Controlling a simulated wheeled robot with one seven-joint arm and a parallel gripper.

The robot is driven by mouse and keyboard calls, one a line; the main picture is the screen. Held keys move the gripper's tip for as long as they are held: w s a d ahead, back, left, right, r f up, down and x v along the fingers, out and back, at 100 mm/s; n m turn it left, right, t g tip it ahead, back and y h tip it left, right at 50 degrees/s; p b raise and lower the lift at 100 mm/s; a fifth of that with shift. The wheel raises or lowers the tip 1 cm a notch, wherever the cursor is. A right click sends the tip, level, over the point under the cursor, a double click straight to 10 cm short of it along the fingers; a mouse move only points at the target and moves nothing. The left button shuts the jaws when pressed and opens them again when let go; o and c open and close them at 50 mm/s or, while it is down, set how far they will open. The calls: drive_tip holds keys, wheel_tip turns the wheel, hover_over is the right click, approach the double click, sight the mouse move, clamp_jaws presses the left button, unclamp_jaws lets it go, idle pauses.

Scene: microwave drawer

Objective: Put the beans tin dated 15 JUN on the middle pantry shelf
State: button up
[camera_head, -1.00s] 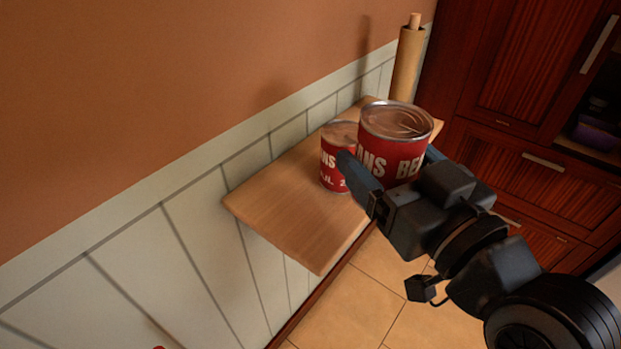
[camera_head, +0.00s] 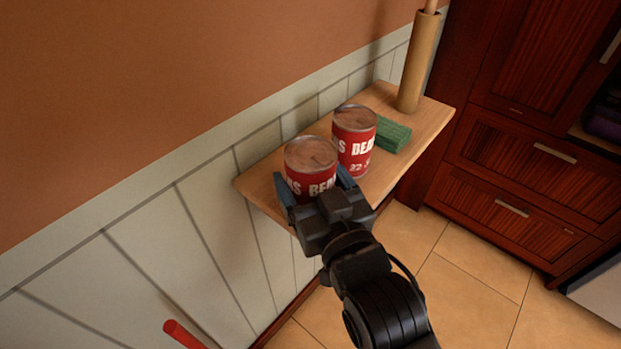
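A red beans tin (camera_head: 310,183) with a pale metal lid is at the near left part of the wooden wall shelf (camera_head: 422,108). My gripper (camera_head: 318,190) has a blue finger on each side of this tin and appears shut on it. The tin's date is hidden behind the gripper, and I cannot tell whether its base touches the shelf. A second red beans tin (camera_head: 353,148) stands upright just behind and to the right. Its date starts with 22; the rest is too small to read surely. No pantry shelf is clearly identifiable in view.
A green sponge (camera_head: 391,134) lies right of the second tin. A tan roll (camera_head: 418,62) stands at the shelf's far end. Dark red wooden cabinets (camera_head: 520,165) stand at right. A red rod (camera_head: 183,334) shows at bottom left. The tiled floor (camera_head: 465,270) is clear.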

drive_tip(key=shift+f, duration=0.15)
drive_tip(key=shift+f, duration=0.15)
drive_tip(key=o, duration=1.3)
drive_tip(key=shift+o, duration=0.2)
drive_tip(key=shift+s+d, duration=0.1)
drive_tip(key=shift+s, duration=0.05)
drive_tip(key=b+v, duration=0.1)
drive_tip(key=v, duration=1)
drive_tip(key=shift+s+d+b, duration=0.2)
drive_tip(key=shift+s+b, duration=0.1)
